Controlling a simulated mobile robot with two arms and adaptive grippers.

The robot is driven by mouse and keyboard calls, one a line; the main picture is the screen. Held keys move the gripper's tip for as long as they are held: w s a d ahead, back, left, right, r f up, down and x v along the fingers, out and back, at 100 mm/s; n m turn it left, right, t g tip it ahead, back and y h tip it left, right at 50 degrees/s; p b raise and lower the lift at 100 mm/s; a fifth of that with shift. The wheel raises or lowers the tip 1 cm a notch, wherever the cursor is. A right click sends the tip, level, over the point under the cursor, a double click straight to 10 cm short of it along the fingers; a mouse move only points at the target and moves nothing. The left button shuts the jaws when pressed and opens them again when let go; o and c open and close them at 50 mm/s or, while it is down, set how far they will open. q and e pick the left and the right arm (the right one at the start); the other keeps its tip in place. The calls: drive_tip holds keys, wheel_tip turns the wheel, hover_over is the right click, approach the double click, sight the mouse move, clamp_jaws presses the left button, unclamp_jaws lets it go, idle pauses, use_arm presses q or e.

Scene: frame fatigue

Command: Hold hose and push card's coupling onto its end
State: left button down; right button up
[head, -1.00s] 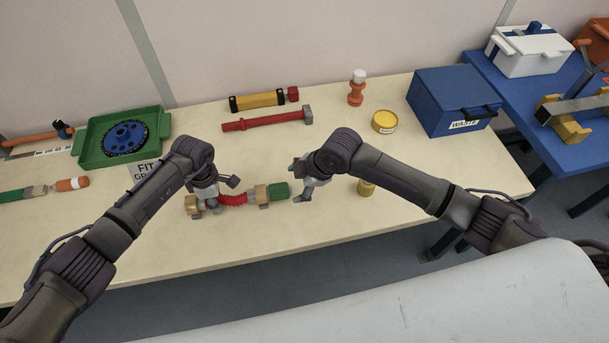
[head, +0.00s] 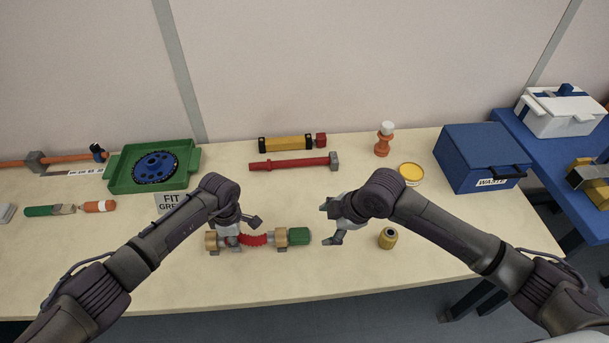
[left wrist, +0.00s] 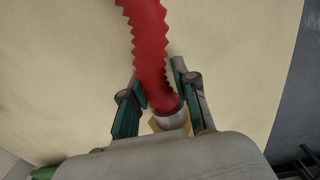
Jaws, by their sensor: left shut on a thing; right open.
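A red ribbed hose (head: 254,240) lies on the table in the head view. My left gripper (head: 232,238) is shut on it near its left end. The left wrist view shows the fingers (left wrist: 160,112) on either side of the hose (left wrist: 147,50), at a pale collar. A green coupling (head: 299,235) sits at the hose's right end, beside a tan block (head: 281,238); how far it is seated cannot be told. My right gripper (head: 335,222) is open and empty, just right of the green coupling and apart from it. A card (head: 168,202) reads "FIT GRE…", partly hidden by my left arm.
A brass-coloured coupling (head: 388,238) stands right of my right gripper. Behind are a green tray (head: 118,184), a red tool (head: 290,162), a yellow tin (head: 411,172) and a blue waste box (head: 480,155). The front table strip between my arms is clear.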

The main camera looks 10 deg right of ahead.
use_arm(q)
drive_tip(key=shift+s+f, duration=0.2)
drive_tip(key=shift+s, duration=0.05)
drive_tip(key=c, duration=0.8)
unclamp_jaws()
drive_tip(key=shift+w, duration=0.1)
drive_tip(key=shift+w+r, duration=0.1)
drive_tip(key=shift+r, duration=0.3)
wheel_tip(320, 180, up, 11)
drive_tip(key=shift+r, duration=0.2)
